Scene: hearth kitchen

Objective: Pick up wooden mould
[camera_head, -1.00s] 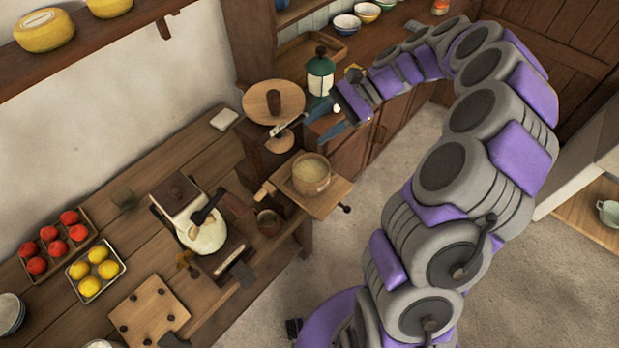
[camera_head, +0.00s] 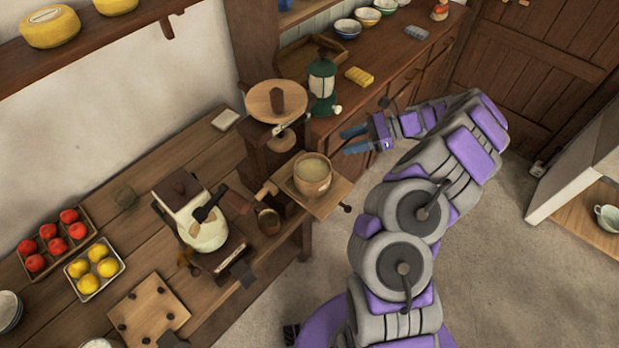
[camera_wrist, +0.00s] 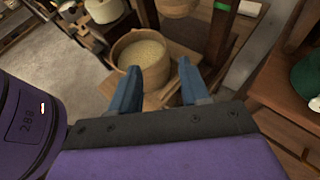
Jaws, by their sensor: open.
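The wooden mould (camera_head: 313,176) is a round wooden tub filled with pale, grainy stuff. It stands upright on a wooden board (camera_head: 336,196) below the round top of a press-like stand (camera_head: 275,101). In the wrist view the mould (camera_wrist: 121,52) lies beyond my fingers, left of centre, with its rim and contents showing. My gripper (camera_head: 344,141) is open and empty, up and to the right of the mould in the head view. Its two blue fingers (camera_wrist: 158,64) point toward the mould and the board, apart from both as far as I can tell.
A green lantern (camera_head: 322,82) and a yellow block (camera_head: 359,76) are on the counter behind. A small cup (camera_head: 268,221) and a white pot (camera_head: 207,235) stand left of the mould. Open floor (camera_head: 500,230) lies to the right.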

